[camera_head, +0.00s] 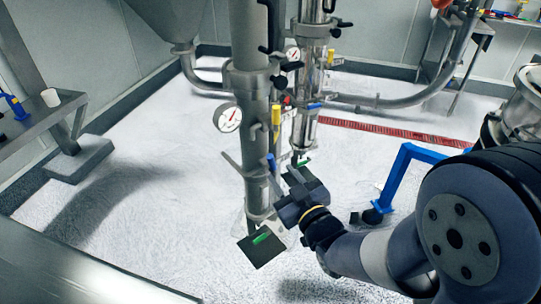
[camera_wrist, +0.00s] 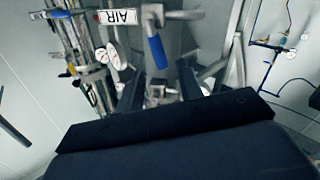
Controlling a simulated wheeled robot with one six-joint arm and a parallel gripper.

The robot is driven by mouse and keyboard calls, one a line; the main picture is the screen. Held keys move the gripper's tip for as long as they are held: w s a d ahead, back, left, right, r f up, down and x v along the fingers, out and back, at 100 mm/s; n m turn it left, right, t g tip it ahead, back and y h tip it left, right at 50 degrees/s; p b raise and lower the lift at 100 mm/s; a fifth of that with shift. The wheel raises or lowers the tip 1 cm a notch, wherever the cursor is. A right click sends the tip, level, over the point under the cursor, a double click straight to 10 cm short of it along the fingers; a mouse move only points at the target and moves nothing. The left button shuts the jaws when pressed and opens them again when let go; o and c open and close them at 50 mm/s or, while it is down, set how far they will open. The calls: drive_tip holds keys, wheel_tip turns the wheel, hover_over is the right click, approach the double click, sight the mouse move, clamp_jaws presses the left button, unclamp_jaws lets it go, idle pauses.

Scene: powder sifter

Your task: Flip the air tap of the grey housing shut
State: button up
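The grey housing (camera_head: 254,150) is an upright column in the head view, with a round gauge on its left. A short blue handle (camera_head: 271,162) sits on its right side, below a yellow one. In the wrist view a blue handle (camera_wrist: 156,50) is beside an upside-down AIR label (camera_wrist: 118,17), so I take it as the air tap. My gripper (camera_wrist: 161,68) is open, with its two dark fingers apart and the blue handle in line with the gap. I cannot tell whether they touch it. In the head view my gripper (camera_head: 293,180) is close right of the column.
A yellow handle (camera_head: 276,115) and the gauge (camera_head: 229,118) are above on the column. A second steel column (camera_head: 308,90) stands just behind. A black plate with a green part (camera_head: 261,245) is low at the column's foot. Open floor lies to the left.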

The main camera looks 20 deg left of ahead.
sight(273, 163)
drive_tip(key=p+x, duration=0.1)
drive_tip(key=x, duration=0.6)
drive_tip(key=shift+d, duration=0.1)
drive_tip(key=shift+c, duration=0.3)
clamp_jaws()
